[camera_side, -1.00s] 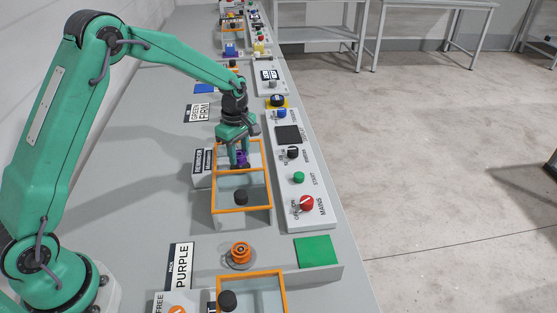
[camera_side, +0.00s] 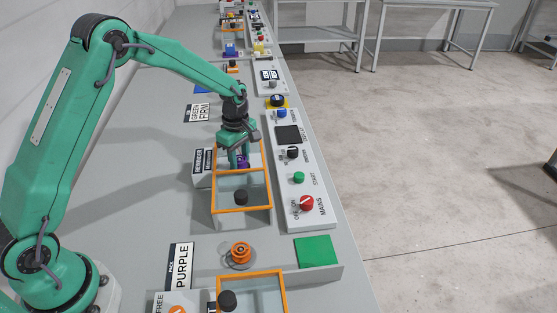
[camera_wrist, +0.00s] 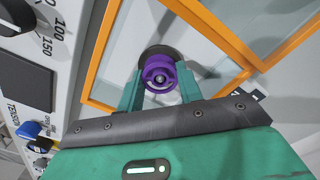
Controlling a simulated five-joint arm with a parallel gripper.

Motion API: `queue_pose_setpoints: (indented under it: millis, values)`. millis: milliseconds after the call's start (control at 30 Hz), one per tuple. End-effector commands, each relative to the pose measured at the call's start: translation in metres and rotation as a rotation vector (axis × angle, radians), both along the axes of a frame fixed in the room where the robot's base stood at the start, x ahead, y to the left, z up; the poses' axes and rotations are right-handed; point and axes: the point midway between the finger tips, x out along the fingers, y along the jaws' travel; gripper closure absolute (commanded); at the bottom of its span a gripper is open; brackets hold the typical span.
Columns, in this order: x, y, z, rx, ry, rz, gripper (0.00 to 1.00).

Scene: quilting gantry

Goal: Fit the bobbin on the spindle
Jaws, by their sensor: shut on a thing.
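My gripper (camera_side: 239,164) is shut on a purple bobbin (camera_wrist: 158,74), one finger on each side of it. In the side view the bobbin (camera_side: 243,160) shows low between the fingers, at the far end of an orange-framed bay (camera_side: 214,195). In the wrist view the bobbin faces the camera, with a dark round disc (camera_wrist: 158,50) partly showing behind it. A small grey round part shows at the bobbin's centre. I cannot tell whether this is the spindle tip, nor whether the bobbin is seated.
A clear cover with a black knob (camera_side: 241,197) lies at the bay's near end. A control panel (camera_side: 314,222) with a red switch and green button stands to its right. An orange bobbin (camera_side: 240,251) sits nearer the camera, beside a PURPLE sign (camera_side: 180,267).

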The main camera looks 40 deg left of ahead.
Motion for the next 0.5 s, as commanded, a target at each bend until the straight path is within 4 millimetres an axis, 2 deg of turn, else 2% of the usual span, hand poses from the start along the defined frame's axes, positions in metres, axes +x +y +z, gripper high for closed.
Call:
queue_pose_setpoints:
  millis: [100,133,233,500]
  values:
    - [0.0000,0.0000,-0.0018,0.000,0.000,0.000,0.85]
    - [0.0001,0.0000,-0.0017,0.000,0.000,0.000,0.60]
    - [0.0001,0.0000,-0.0016,0.000,0.000,0.000,0.41]
    - [0.0001,0.0000,-0.0016,0.000,0.000,0.000,0.39]
